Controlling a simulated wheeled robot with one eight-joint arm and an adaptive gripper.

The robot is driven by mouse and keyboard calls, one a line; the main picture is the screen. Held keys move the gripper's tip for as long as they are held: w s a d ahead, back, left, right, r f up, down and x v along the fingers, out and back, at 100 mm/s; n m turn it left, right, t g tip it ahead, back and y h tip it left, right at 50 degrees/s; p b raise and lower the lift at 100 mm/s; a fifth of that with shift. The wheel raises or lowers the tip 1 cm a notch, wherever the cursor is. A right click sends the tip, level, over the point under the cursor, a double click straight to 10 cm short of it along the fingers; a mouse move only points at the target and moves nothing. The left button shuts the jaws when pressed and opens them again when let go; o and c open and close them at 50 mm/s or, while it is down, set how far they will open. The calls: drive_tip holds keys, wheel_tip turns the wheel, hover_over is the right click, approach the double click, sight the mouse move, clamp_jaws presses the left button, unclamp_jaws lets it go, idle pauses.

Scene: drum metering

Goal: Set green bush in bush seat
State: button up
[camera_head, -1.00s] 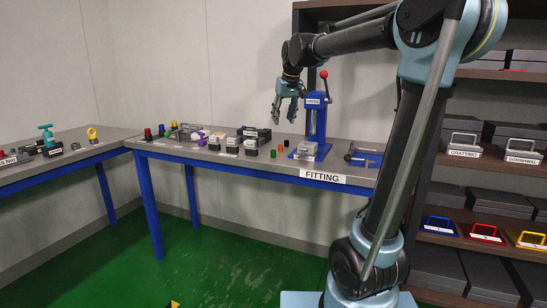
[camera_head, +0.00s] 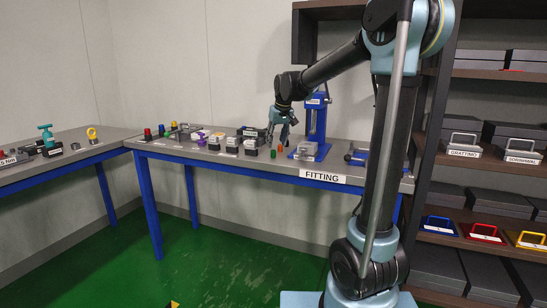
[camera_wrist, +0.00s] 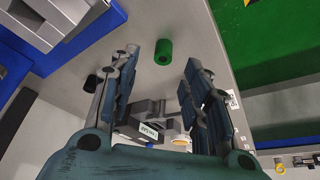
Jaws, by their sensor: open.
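The green bush (camera_head: 273,154) stands on the fitting table, left of the blue press (camera_head: 317,122). In the wrist view the green bush (camera_wrist: 163,51) lies between and just beyond my open fingers, not touching them. My gripper (camera_head: 277,140) is open and empty, pointing down just above the bush; in the wrist view its fingers (camera_wrist: 162,62) flank the bush. A grey block (camera_head: 306,150) sits on the press base and also shows in the wrist view (camera_wrist: 40,18). I cannot tell which part is the bush seat.
An orange bush (camera_head: 280,149) and a dark bush (camera_head: 286,143) stand close to the green one. Several small labelled blocks (camera_head: 251,147) are to the left. The press column rises right of my gripper. The table's front edge (camera_head: 235,164) is near the bush.

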sight(274, 151)
drive_tip(key=shift+x, duration=2.65)
drive_tip(key=shift+s+a, duration=0.1)
drive_tip(key=shift+a, duration=0.05)
drive_tip(key=shift+c, duration=0.4)
clamp_jaws()
